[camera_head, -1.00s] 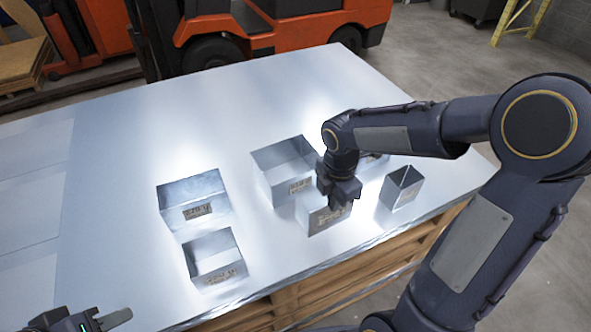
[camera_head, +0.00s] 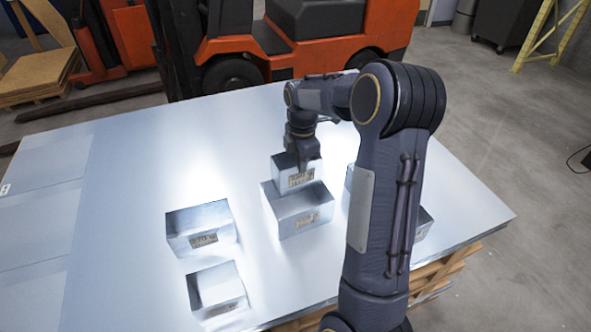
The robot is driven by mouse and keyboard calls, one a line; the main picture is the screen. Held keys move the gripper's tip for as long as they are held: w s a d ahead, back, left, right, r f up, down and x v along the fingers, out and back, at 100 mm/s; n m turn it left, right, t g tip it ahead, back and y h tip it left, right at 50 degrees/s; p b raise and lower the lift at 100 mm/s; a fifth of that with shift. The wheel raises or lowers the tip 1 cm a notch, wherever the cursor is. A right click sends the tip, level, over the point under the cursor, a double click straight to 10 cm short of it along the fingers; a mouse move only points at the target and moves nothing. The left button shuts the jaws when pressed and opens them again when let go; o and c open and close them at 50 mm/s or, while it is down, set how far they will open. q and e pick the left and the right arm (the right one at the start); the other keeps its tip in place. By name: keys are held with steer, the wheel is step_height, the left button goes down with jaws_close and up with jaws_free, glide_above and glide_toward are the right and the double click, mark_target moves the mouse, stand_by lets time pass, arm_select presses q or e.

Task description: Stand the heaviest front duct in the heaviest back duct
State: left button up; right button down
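My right gripper (camera_head: 298,163) is shut on an upper wall of the small grey metal front duct (camera_head: 296,180), which has a brown label. It holds this duct roughly upright over the opening of the larger middle back duct (camera_head: 303,216). I cannot tell whether the held duct's lower edge is just above the rim or slightly inside. The left back duct (camera_head: 200,228) and left front duct (camera_head: 217,288) stand open-topped on the table. On the right, a front duct (camera_head: 423,223) and a back duct (camera_head: 348,180) are mostly hidden by my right arm. My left gripper is out of view.
The shiny metal table (camera_head: 130,200) is clear at the left and between the left and middle ducts. An orange forklift (camera_head: 230,60) stands beyond its far edge. My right arm crosses the right side of the table.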

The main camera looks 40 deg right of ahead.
mark_target(301, 186)
steer(key=shift+f+b, duration=0.95)
steer(key=shift+f, duration=0.25)
steer(key=shift+f+b, duration=2.3)
steer(key=shift+f, duration=1.15)
steer(key=c, duration=2.1)
jaws_free()
steer(key=o, duration=0.5)
step_height(301, 186, up, 7)
steer(key=p, duration=0.5)
steer(key=shift+p, duration=0.35)
